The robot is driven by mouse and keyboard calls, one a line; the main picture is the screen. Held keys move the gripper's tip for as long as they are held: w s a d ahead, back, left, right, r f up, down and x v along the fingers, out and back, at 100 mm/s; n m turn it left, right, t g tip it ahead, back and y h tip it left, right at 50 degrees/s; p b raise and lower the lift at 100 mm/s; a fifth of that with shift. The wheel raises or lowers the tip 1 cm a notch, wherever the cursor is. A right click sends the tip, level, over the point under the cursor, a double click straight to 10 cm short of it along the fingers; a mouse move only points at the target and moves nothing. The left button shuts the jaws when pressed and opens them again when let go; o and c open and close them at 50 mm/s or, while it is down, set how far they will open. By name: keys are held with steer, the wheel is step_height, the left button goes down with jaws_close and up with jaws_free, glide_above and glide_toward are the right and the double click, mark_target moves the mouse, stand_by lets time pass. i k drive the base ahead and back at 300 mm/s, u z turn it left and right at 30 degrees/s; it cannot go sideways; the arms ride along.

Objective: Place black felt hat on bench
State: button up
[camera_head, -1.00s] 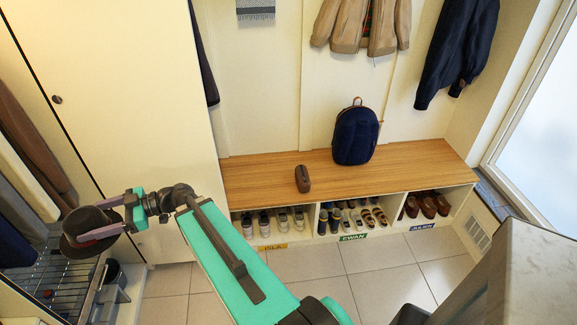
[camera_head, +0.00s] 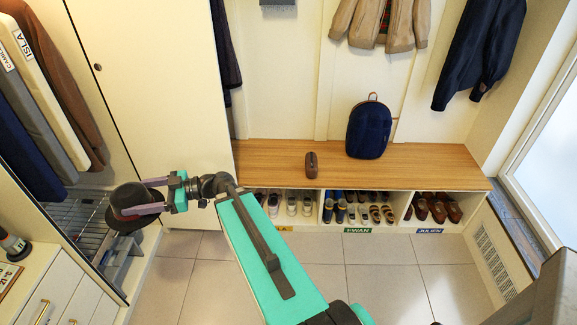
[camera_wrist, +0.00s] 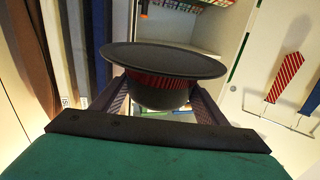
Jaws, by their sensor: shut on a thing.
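The black felt hat (camera_head: 126,200) is in my gripper (camera_head: 150,196) at the left of the head view, over the wire rack. In the wrist view the hat (camera_wrist: 165,62) shows its dark brim and a red band, with a gripper finger on each side of the crown. My gripper is shut on it. The wooden bench (camera_head: 260,158) stands along the back wall, to the right of the hat and well apart from it.
A navy backpack (camera_head: 369,130) and a small brown case (camera_head: 312,164) rest on the bench. Shoes fill the cubbies below. The bench top is bare left of the case and at its right end. A tall cabinet (camera_head: 150,90) stands left of the bench.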

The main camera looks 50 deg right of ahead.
mark_target(349, 172)
steer(key=u, duration=0.05)
steer(key=k, duration=1)
steer(key=z, duration=1.05)
steer(key=i, duration=1.2)
steer(key=u, duration=0.05)
